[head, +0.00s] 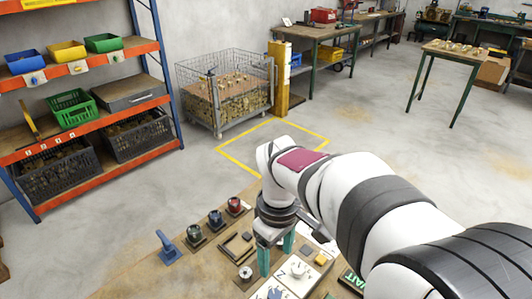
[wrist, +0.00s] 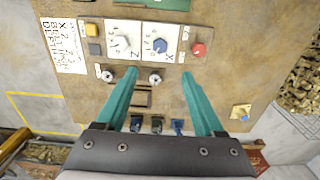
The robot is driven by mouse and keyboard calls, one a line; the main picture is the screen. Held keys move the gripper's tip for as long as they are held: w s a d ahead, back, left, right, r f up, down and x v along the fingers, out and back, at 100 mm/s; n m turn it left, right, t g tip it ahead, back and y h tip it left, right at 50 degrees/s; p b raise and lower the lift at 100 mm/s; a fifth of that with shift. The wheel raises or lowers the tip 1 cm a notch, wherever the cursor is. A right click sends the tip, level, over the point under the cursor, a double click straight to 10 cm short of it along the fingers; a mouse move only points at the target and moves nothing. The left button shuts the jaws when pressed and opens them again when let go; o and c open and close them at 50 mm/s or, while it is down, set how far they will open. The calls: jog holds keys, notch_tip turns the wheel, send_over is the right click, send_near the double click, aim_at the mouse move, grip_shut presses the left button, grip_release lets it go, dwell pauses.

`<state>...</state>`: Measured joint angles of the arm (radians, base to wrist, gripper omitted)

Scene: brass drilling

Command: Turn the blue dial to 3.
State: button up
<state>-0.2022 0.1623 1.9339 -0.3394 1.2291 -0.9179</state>
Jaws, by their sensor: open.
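The blue dial (wrist: 160,45) sits on a white panel marked X in the wrist view. In the head view the blue dial (head: 275,293) shows at the bottom edge. The digits around it and its pointer are too small to read. A white dial (wrist: 120,43) on a panel marked Z is right beside it, also seen in the head view (head: 297,269). My gripper (wrist: 160,72) is open and empty, its teal fingers wide apart. In the wrist picture the blue dial lies just beyond the fingertips, between their lines. My gripper (head: 276,252) is over the bench, touching no dial that I can see.
Two silver knobs (wrist: 107,75) (wrist: 155,78), a red button (wrist: 199,49), a yellow button (wrist: 91,29) and a dark button (wrist: 94,49) crowd the dials. A printed sign (wrist: 63,44) lies beside them. A blue lever (head: 168,248) and several coloured switches (head: 215,220) stand on the bench (head: 160,279).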

aim_at(275, 295)
notch_tip(275, 295, down, 16)
jog(key=shift+r, duration=0.2)
jog(key=shift+c, duration=0.2)
grip_shut()
